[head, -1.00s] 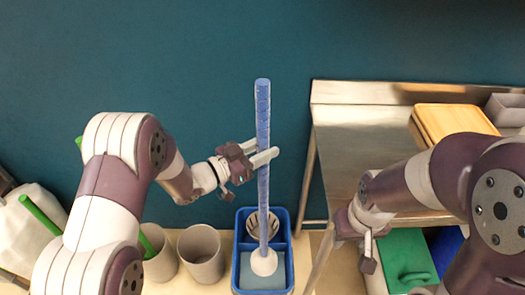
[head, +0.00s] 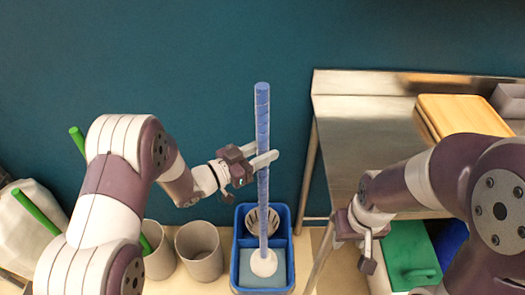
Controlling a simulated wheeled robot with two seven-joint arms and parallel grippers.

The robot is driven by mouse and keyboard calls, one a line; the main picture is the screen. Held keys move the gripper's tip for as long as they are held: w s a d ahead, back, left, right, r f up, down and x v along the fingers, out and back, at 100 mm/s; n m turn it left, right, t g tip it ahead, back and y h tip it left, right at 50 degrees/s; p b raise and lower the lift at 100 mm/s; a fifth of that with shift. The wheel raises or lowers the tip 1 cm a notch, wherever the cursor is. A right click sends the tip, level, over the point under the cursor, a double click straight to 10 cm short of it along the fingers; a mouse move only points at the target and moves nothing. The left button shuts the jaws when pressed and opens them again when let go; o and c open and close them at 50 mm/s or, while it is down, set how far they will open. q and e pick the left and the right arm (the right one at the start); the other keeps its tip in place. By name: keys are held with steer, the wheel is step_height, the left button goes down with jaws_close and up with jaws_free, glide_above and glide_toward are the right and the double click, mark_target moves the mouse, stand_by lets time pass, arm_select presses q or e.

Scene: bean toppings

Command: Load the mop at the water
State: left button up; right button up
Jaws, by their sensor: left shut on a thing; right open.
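The mop has a long blue handle (head: 262,120) and a round white head (head: 262,263). It stands nearly upright. My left gripper (head: 262,160) is shut on the mop handle, about midway up. The mop head is over the front compartment of the blue bucket (head: 235,262), above its pale blue-grey water (head: 279,274); I cannot tell whether it touches the water. A grey ribbed wringer basket (head: 273,219) sits in the bucket's rear compartment, partly behind the handle. My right gripper (head: 368,248) is open and empty, to the right of the bucket.
Two grey bins (head: 200,252) stand left of the bucket. A steel table (head: 350,130) with a wooden board (head: 465,115) is at right. Green (head: 408,258) and dark blue containers stand below it. A white bag (head: 25,230) and green poles are at far left.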

steer(key=shift+f+b, duration=0.35)
stand_by(1.4)
steer(key=shift+r, duration=0.1)
step_height(320, 180, up, 6)
steer(key=p, duration=0.5)
steer(key=shift+f+p, duration=0.2)
steer(key=shift+p, duration=0.2)
stand_by(0.6)
